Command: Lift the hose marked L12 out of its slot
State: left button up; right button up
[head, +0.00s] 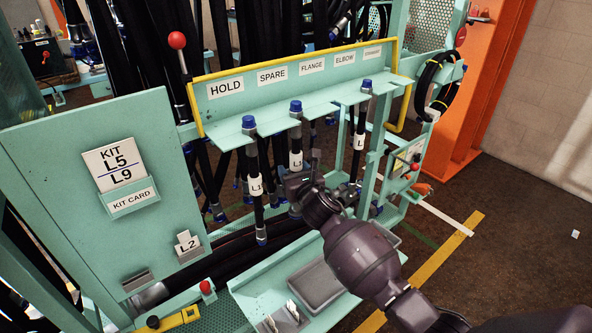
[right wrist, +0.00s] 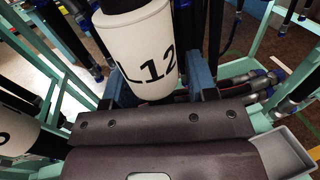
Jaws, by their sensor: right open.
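The hose marked L12 (right wrist: 150,62) shows large in the right wrist view, with its white label facing the camera. In the head view, the middle hose (head: 297,160) of the teal rack (head: 230,130) appears to be this one; its label is partly readable and its blue cap (head: 295,107) sits at the shelf slot. My right gripper (head: 293,182) is open at this hose, just below its label. In the right wrist view its fingers stand on either side of the hose; whether they touch it is unclear. My left gripper is out of view.
Another labelled hose (head: 256,184) hangs to the left and one (head: 359,142) to the right, both close by. Signs above read HOLD, SPARE, FLANGE and ELBOW. A grey tray (head: 315,285) lies below. A kit card panel (head: 100,200) stands at left.

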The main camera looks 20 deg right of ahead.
grip_shut()
dwell(0.3)
jog(key=shift+r, duration=0.1)
jog(key=shift+w+r, duration=0.1)
jog(key=shift+r, duration=0.2)
jog(key=s+d, duration=0.3)
jog(key=s, duration=0.5)
jog(key=s+d, duration=0.3)
jog(key=s, duration=0.6)
